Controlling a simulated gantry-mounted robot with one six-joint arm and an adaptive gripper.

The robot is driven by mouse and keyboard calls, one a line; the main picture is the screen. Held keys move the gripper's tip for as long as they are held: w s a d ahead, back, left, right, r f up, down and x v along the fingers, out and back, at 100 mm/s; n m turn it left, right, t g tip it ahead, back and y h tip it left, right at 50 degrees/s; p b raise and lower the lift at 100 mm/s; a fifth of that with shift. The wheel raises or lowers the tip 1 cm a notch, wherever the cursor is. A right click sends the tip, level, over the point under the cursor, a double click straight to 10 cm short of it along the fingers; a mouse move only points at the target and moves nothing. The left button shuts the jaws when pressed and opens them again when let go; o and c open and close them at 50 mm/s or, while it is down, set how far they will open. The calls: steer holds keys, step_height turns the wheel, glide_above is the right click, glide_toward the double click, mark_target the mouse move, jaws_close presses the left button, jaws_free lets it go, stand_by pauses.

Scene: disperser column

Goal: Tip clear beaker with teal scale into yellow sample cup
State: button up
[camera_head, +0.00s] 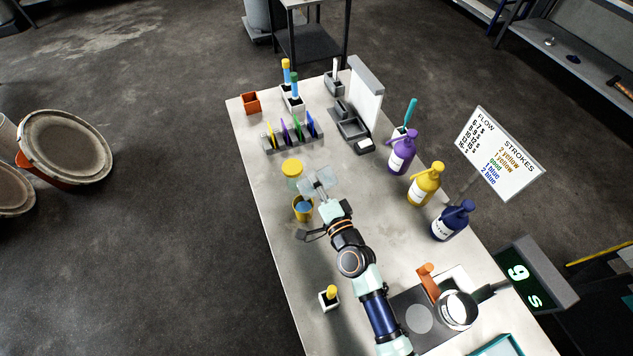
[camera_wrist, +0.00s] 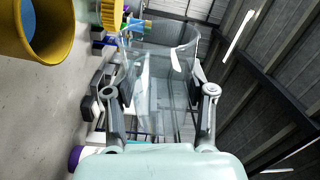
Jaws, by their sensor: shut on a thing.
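My gripper (camera_head: 327,200) is shut on the clear beaker (camera_head: 319,182), with one finger on each side of it in the wrist view (camera_wrist: 160,80). The wrist view is rolled, with the tabletop on its left, and the beaker is held tilted well over. I cannot make out its teal scale or any contents. The yellow sample cup (camera_head: 303,208) stands on the table just left of and below the beaker in the head view, with something blue showing in its mouth. It also shows at the left of the wrist view (camera_wrist: 65,45).
A yellow-lidded jar (camera_head: 292,170) stands just behind the cup. A rack of coloured plates (camera_head: 292,138) lies farther back. Purple (camera_head: 402,152), yellow (camera_head: 425,184) and dark blue (camera_head: 452,221) bottles line the right edge. The front left has a small yellow-topped holder (camera_head: 329,297).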

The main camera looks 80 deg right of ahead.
steer(key=shift+r+p, duration=1.95)
steer(key=shift+r, duration=0.3)
